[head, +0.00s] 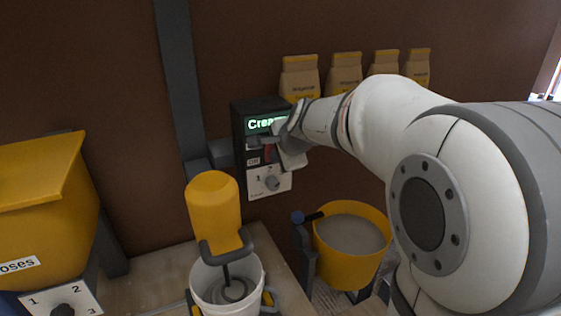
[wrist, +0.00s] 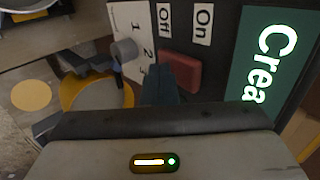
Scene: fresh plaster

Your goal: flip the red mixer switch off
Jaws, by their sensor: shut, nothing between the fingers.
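The red mixer switch (wrist: 182,72) sits on the dark face of a control box (head: 240,128), between the "On" label (wrist: 202,24) and the "Off" label (wrist: 164,33). It shows small in the head view (head: 269,152), partly behind my gripper. I cannot tell which side of the switch is pressed in. My gripper (wrist: 160,84) is shut and empty, its fingertips close beside the switch on the "Off" side. Whether they touch it is unclear. In the head view my gripper (head: 264,141) reaches the box from the right.
A grey knob (head: 271,183) on a numbered white plate is below the switch. A yellow mixer (head: 213,203) stands over a white bucket (head: 255,277) below the box. A yellow tub (head: 343,265) is to the right. Several paper bags (head: 299,78) line the wall behind.

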